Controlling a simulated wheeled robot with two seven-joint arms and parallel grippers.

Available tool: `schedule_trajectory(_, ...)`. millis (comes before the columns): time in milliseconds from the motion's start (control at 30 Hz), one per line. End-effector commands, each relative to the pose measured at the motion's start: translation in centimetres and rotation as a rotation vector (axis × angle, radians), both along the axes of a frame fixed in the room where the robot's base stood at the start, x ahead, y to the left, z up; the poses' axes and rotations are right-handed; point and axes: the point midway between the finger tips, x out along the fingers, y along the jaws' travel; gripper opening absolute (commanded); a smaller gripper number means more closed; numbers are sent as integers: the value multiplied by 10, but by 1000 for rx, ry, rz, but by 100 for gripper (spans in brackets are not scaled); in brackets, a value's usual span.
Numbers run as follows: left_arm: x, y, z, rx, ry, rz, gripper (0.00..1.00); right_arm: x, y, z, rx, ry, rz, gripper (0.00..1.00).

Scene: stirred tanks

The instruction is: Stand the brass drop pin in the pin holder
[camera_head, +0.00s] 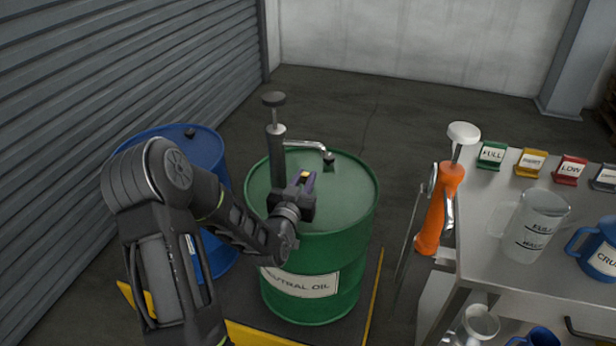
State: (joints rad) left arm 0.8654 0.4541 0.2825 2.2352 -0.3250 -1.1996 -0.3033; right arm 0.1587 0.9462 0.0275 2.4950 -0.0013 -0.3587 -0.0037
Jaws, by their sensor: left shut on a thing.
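My left gripper (303,183) is above the top of the green drum (350,215), just right of the dark pump's upright tube. I cannot make out a pin holder in this view. My right gripper is not in view.
The dark hand pump (277,155) with a bent spout rises from the green drum. A blue drum (205,150) stands behind my left arm. At right, a grey table (480,240) bears coloured label clips, a clear jug (535,225) and a blue jug (598,248); an orange pump (437,210) hangs beside it.

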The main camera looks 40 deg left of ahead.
Motion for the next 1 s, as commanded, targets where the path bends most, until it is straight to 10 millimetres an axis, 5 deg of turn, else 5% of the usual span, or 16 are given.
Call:
schedule_trajectory(400, -2, -1, -6, 2, -2, 0, 0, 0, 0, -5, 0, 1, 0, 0)
schedule_trajectory(433, -2, -1, -6, 2, -2, 0, 20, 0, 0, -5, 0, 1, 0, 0)
schedule_trajectory(667, -2, -1, -5, 1, -1, 0, 39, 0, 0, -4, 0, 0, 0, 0)
schedule_trajectory(1000, -2, -1, -3, 1, -1, 0, 41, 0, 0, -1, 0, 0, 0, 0)
